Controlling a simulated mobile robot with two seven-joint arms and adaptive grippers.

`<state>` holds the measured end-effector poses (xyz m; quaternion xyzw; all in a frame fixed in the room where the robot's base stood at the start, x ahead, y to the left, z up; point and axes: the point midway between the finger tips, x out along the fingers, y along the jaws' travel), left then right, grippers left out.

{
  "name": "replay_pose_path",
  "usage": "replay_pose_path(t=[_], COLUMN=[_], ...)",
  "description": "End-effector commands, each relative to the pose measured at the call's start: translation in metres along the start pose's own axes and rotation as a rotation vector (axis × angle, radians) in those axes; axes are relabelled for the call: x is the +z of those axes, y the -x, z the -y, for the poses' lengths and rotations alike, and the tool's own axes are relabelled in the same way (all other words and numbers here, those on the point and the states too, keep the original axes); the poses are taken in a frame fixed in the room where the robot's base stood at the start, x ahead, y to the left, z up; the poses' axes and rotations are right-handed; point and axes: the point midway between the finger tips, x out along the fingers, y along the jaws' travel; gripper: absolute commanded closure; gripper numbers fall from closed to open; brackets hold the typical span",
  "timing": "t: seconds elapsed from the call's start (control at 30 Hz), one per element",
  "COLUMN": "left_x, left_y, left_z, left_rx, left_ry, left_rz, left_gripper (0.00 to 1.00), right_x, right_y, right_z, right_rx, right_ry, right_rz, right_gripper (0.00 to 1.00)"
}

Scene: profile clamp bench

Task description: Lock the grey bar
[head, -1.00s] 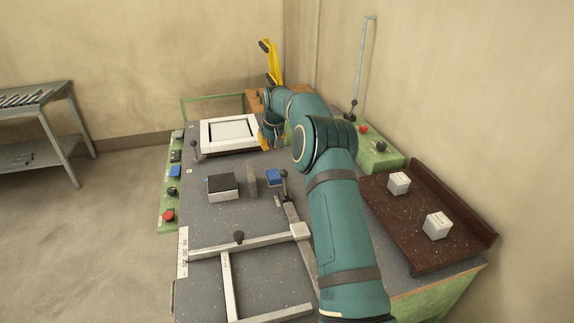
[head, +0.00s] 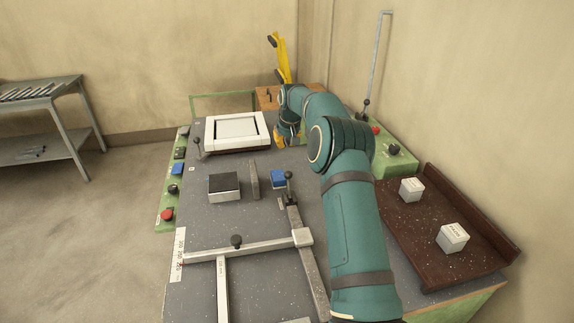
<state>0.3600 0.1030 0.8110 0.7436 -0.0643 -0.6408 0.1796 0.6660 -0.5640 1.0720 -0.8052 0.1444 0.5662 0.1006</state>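Several grey metal bars lie on the bench. A black-knobbed lever (head: 288,176) stands upright at the far end of the second bar. I cannot tell which bar the task means. My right gripper (head: 284,136) is at the far side of the bench, beside the white frame and far from these bars. Its yellow fingertips are partly hidden, so its opening cannot be judged. My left gripper is out of view.
A white frame (head: 212,135), a black-topped block (head: 224,196), a grey plate (head: 253,175) and a blue block (head: 278,178) are on the bench. A brown tray (head: 410,235) at right holds two white boxes (head: 411,190). Buttons line the left edge.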

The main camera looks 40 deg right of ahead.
Motion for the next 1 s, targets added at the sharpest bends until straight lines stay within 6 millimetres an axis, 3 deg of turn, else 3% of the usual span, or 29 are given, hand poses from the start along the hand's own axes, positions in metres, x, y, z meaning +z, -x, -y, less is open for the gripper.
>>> replay_pose_path(t=[0.17, 0.4, 0.73, 1.0], left_x=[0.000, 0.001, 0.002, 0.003], left_y=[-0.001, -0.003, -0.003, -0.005], left_z=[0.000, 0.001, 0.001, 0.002], left_rx=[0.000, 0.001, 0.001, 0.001], left_ry=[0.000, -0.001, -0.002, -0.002], left_rz=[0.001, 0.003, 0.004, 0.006], left_gripper=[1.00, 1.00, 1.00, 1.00], right_x=[0.001, 0.001, 0.001, 0.011], right_y=[-0.013, -0.056, -0.100, -0.096], right_z=[0.000, 0.000, 0.000, -0.001], right_rx=[0.000, -0.001, 0.000, 0.000], right_ry=[0.000, -0.001, 0.000, 0.000], right_rz=[0.003, 0.004, 0.002, 0.002], right_gripper=[1.00, 1.00, 1.00, 1.00])
